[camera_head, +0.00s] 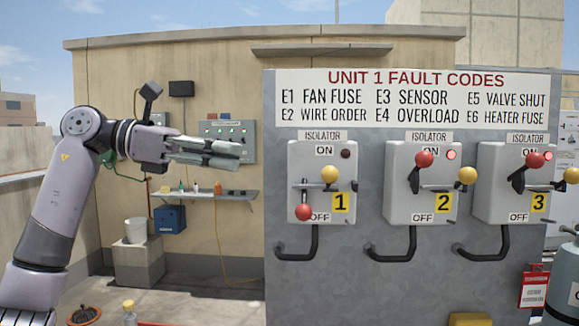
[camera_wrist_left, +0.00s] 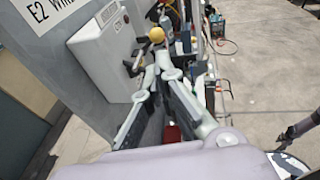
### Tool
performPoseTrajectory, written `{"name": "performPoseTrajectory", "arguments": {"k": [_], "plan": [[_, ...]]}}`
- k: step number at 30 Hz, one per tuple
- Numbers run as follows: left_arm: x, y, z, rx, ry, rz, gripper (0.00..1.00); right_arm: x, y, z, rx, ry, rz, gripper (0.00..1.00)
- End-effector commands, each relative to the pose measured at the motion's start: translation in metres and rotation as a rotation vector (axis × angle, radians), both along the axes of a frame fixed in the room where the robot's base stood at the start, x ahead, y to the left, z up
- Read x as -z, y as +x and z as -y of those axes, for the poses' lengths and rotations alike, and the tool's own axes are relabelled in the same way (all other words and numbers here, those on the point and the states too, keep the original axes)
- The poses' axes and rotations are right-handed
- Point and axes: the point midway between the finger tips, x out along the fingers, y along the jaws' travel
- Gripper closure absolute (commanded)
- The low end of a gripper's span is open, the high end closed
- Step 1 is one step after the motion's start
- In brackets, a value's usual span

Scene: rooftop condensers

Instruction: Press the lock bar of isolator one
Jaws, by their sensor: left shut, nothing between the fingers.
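Isolator one (camera_head: 315,203) is a pale box on the grey panel with a yellow "1" label. Its red-knobbed handle (camera_head: 303,212) points down beside OFF, and its lamp (camera_head: 345,153) is dark. A thin bar with a yellow knob (camera_head: 330,174) stands out from its front; I take this as the lock bar. My left gripper (camera_head: 238,150) is shut and empty, left of the box and apart from it in the head view. In the left wrist view, the closed fingers (camera_wrist_left: 158,76) point towards the box (camera_wrist_left: 108,60) and yellow knob (camera_wrist_left: 156,34). My right gripper is not seen.
Isolator two (camera_head: 400,205) and isolator three (camera_head: 490,205) are to the right, handles up and lamps red. Bent conduits (camera_head: 314,240) run below the boxes. A fault-code sign (camera_head: 410,98) is above. A shelf (camera_head: 215,195) and control box (camera_head: 228,132) are on the wall behind.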

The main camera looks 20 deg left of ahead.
Motion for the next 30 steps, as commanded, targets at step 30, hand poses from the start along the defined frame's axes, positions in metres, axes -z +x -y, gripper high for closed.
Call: {"name": "performPoseTrajectory", "arguments": {"k": [30], "plan": [[0.026, 0.062, 0.121, 0.001, -0.001, 0.000, 1.00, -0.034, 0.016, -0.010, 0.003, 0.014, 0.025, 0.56]]}}
